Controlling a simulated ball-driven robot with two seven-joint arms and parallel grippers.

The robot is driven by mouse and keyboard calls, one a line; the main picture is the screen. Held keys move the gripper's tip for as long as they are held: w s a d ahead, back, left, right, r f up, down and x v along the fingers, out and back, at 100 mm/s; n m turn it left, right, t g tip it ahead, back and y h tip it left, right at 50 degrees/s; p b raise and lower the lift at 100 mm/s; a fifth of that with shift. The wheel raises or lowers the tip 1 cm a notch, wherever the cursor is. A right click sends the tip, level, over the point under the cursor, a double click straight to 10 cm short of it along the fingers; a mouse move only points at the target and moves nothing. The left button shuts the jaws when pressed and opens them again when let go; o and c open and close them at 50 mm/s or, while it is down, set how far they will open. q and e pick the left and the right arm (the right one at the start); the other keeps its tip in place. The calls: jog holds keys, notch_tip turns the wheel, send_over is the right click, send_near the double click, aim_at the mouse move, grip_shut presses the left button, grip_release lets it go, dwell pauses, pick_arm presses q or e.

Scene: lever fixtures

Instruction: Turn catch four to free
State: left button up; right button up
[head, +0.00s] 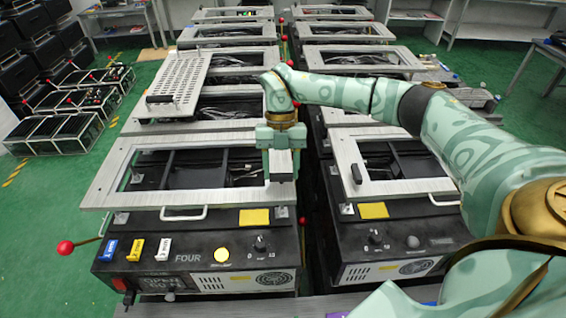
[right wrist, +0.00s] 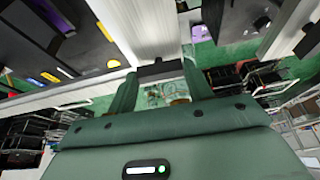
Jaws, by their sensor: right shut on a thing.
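Fixture four (head: 190,240) is a black box marked FOUR, with a light metal frame (head: 105,185) on top. My right gripper (head: 281,152) comes down onto the right side of this frame. It is shut on the black catch (head: 281,172) there, largely covering it in the head view. In the right wrist view the dark catch (right wrist: 160,71) sits between the two green fingers. Whether the catch stands at free or locked cannot be told. My left gripper is not in view.
A red-knobbed lever (head: 66,247) sticks out left of fixture four. A similar fixture (head: 400,240) with its own black catch (head: 356,174) stands close on the right. More fixtures line up behind, one with a perforated plate (head: 180,82). Green floor is open on the left.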

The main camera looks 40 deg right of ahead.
jog(key=shift+n, duration=0.4)
jog(key=o, duration=1)
jog(key=v, duration=0.5)
jog(key=p+v, duration=0.1)
jog(key=v, duration=0.5)
jog(key=p+v, duration=0.1)
jog(key=v, duration=0.4)
jog(key=shift+w+a+r, duration=0.1)
jog(key=shift+a+r, duration=0.1)
jog(key=shift+f, duration=0.1)
